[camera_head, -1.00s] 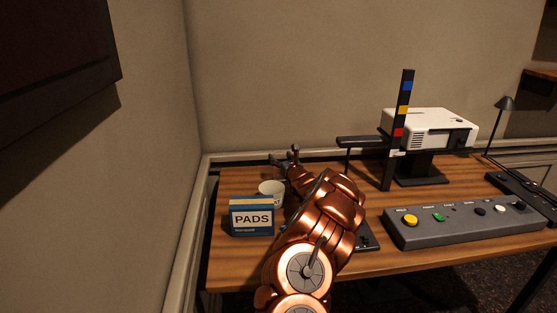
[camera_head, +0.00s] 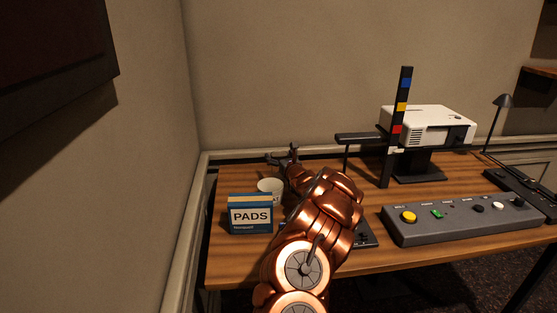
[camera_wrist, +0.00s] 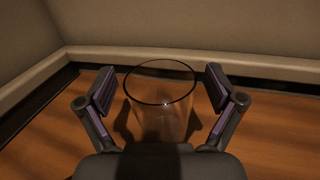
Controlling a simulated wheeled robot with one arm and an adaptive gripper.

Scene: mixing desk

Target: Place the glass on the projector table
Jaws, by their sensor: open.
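A clear glass (camera_wrist: 160,110) with a dark round rim stands upright between the two fingers of my gripper (camera_wrist: 160,82) in the wrist view. My gripper is open, with a gap between each finger and the glass. Wood shows through and around the glass. In the head view my gripper (camera_head: 281,156) is over the back left of the wooden table (camera_head: 235,268) that carries the white projector (camera_head: 428,125). I cannot make out the glass there.
A white cup (camera_head: 268,186) and a blue PADS box (camera_head: 250,214) stand left of my arm. A grey button console (camera_head: 460,222) lies at the right. A dark post with coloured squares (camera_head: 402,118) stands beside the projector. Walls close off the back and left.

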